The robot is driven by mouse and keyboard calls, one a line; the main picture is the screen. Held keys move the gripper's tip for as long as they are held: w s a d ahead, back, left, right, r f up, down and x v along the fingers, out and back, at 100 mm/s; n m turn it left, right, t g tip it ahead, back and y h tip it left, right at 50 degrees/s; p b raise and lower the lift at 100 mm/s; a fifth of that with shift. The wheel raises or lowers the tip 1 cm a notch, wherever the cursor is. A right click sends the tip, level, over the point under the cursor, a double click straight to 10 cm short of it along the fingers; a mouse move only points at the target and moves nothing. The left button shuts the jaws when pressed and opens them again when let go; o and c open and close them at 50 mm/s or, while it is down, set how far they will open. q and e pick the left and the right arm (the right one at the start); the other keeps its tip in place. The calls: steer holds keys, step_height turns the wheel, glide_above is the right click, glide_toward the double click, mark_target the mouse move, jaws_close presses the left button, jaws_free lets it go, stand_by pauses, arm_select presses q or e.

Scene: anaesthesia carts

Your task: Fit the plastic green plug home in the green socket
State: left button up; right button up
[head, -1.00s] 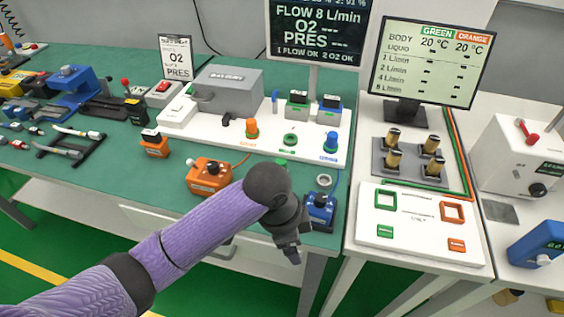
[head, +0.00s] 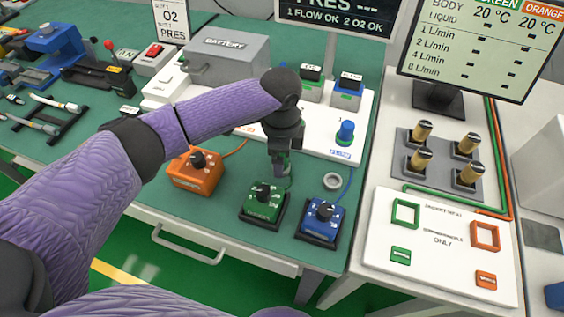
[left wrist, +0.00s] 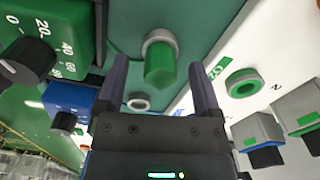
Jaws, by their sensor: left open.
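The green plug (left wrist: 160,64), a green cylinder with a grey collar, stands between the fingers of my left gripper (left wrist: 159,72) in the left wrist view. The fingers are open, with a gap on each side of it. The green socket (left wrist: 242,83), a green ring on the white panel, is to the right in that view. In the head view my left gripper (head: 283,166) points down over the green table, behind the green dial box (head: 264,202). There it hides most of the plug, and my arm hides the socket. My right gripper is not in view.
An orange dial box (head: 196,172) and a blue dial box (head: 321,219) flank the green one. An empty grey ring (head: 333,181) lies right of the gripper. The white panel (head: 362,118) carries a blue plug (head: 345,132). A grey battery box (head: 226,61) stands behind my arm.

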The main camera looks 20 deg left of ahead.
arm_select(q)
steer(key=shift+f, duration=0.5)
steer(key=shift+r, duration=0.1)
jaws_close()
